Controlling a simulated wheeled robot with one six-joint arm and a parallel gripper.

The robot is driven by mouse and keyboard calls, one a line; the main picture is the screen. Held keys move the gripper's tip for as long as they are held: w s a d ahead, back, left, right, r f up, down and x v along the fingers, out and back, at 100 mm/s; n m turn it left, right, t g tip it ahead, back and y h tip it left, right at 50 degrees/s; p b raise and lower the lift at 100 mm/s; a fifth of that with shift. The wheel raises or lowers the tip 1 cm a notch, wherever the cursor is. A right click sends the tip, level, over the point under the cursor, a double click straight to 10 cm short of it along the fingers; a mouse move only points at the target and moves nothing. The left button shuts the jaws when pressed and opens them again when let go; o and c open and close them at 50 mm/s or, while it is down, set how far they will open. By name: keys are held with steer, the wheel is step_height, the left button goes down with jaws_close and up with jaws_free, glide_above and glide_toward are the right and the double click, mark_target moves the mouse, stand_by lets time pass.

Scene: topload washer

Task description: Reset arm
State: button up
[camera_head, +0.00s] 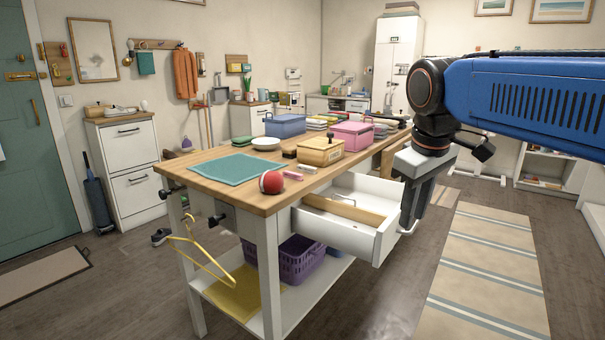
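My blue arm (530,95) reaches in from the right edge to a dark wrist joint. My gripper (407,228) hangs below it, pointing down beside the front of an open white drawer (340,230). The fingers overlap the right end of the drawer front in this view, near what looks like a small light handle. I cannot tell whether they touch it, or how far apart the fingers are. The drawer is pulled out of the wooden-topped table (215,157) and has a wooden divider (344,209) inside.
A yellow hanger (205,262) hangs at the near left corner. A striped rug (485,280) lies on clear floor at right.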

steer(key=s+d+f+m+t, duration=0.1)
steer(key=s+d+f+m, duration=0.2)
steer(key=s+f, duration=0.5)
steer(key=s+d+f+m+t, duration=0.1)
steer(key=s+d+f+m, duration=0.2)
steer(key=s+f, duration=0.5)
step_height(320, 180, down, 4)
steer(key=shift+s+d+m, duration=0.3)
steer(key=shift+s+d, duration=0.05)
